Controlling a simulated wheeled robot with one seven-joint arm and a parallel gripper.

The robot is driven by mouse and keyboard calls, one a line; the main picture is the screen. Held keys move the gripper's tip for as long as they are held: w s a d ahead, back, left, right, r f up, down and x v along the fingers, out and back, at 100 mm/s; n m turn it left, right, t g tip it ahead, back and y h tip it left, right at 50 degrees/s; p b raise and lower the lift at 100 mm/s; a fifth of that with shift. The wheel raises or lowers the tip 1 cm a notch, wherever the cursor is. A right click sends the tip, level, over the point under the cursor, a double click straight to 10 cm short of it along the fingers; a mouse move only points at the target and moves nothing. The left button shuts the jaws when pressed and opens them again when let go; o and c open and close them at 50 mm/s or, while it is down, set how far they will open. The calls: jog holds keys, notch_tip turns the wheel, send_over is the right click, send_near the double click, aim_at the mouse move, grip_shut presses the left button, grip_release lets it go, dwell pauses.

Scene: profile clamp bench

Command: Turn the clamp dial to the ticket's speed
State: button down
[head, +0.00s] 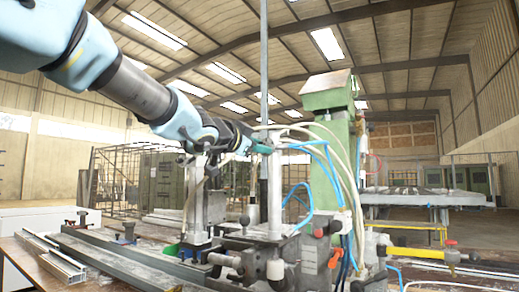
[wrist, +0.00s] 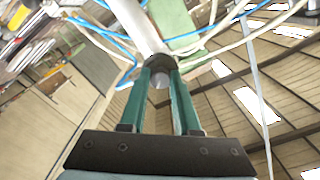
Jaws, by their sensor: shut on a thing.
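My gripper (head: 262,146) is at the top of the clamp machine (head: 272,205), in the middle of the head view. In the wrist view its two green fingers (wrist: 161,68) are closed around a small dark round part at the end of a pale cylinder (wrist: 137,28). This part looks like a dial or knob, but its markings cannot be read. In the head view the gripped part is mostly hidden by the fingers and hoses. I cannot make out a ticket or its speed in either view.
Blue and white hoses (head: 330,165) loop close to the gripper. A tall green machine column (head: 333,150) stands just right of it. Long metal profiles (head: 110,262) lie on the bench at left. A yellow bar (head: 412,253) sticks out at lower right.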

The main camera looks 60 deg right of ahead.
jog(key=shift+m, duration=1.1)
jog(key=c, duration=0.6)
grip_release()
jog(key=a+b, duration=0.1)
jog(key=a, duration=1)
